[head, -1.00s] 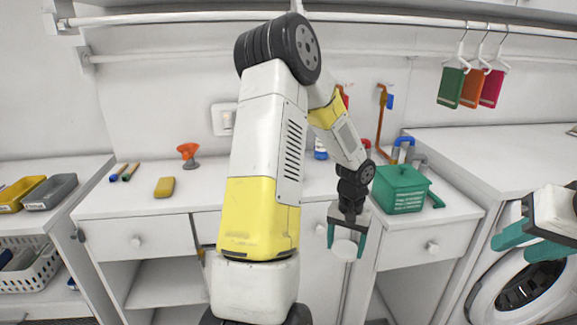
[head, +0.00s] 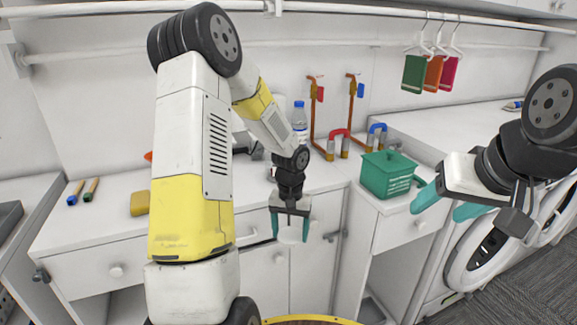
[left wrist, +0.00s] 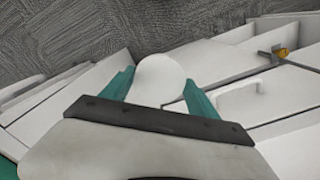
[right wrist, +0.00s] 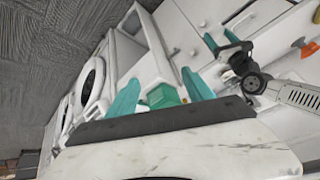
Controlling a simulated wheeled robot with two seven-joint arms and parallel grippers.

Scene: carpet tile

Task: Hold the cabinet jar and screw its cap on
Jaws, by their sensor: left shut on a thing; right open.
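My left gripper (head: 290,235) is shut on a small white round thing (head: 291,233), which seems to be the jar. It is held in the air in front of the drawers, and it also shows between the fingers in the left wrist view (left wrist: 160,78). No separate cap can be made out in any view. My right gripper (head: 447,205) is open and empty, to the right of the left one and well apart from it. Its fingers also show spread in the right wrist view (right wrist: 160,90).
A green lidded box (head: 388,180) stands on the right counter, near red and blue pipe bends (head: 340,142). A clear bottle (head: 299,120) stands at the back. A yellow sponge (head: 140,203) lies on the left counter. A washing machine (head: 480,250) is at the right. A yellow-rimmed round edge (head: 310,320) shows at the bottom.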

